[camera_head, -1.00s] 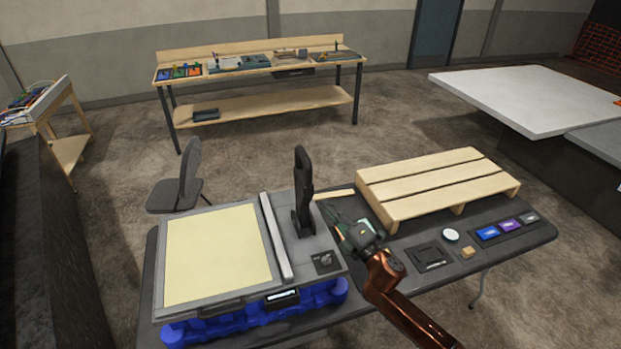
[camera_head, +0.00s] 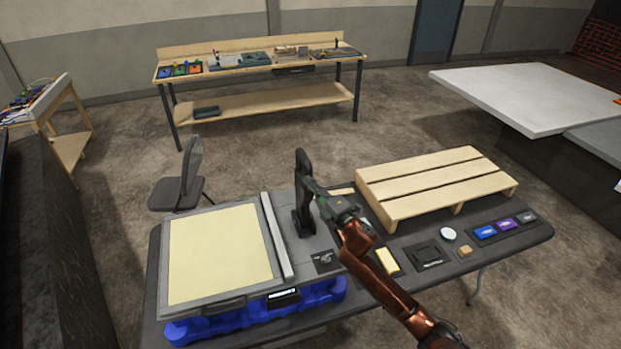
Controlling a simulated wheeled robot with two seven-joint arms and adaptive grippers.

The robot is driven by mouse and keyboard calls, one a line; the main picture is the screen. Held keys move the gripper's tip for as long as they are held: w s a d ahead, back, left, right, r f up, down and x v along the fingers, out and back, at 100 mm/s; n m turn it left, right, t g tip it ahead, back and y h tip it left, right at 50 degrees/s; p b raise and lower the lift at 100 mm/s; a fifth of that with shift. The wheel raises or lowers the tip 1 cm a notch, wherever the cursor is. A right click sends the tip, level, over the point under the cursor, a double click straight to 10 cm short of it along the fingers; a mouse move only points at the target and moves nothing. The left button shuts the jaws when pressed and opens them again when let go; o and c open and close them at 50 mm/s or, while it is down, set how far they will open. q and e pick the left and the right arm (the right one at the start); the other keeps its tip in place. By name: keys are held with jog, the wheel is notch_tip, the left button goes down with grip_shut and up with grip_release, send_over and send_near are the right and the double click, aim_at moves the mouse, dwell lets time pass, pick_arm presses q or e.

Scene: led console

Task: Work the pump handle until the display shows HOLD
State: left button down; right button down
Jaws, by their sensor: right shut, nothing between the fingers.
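The black pump handle (camera_head: 302,181) stands upright on the right part of the grey console (camera_head: 322,240). The console has a pale yellow panel (camera_head: 219,252) on its left side. A small display (camera_head: 283,294) is lit on its front edge; its text is too small to read. My right gripper (camera_head: 313,190) is shut and empty, its tips close to the right side of the handle's upper half. I cannot tell whether they touch it. My left gripper is not in view.
A wooden pallet (camera_head: 435,187) lies at the back right of the dark table (camera_head: 500,250). In front of it are a yellow block (camera_head: 387,261), a black square tray (camera_head: 428,254), a white round piece (camera_head: 448,234) and several coloured boxes. A chair (camera_head: 180,190) stands behind the console.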

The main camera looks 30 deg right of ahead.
jog(key=shift+w+d, duration=0.4)
jog(key=shift+w, duration=0.1)
jog(key=shift+r, duration=0.1)
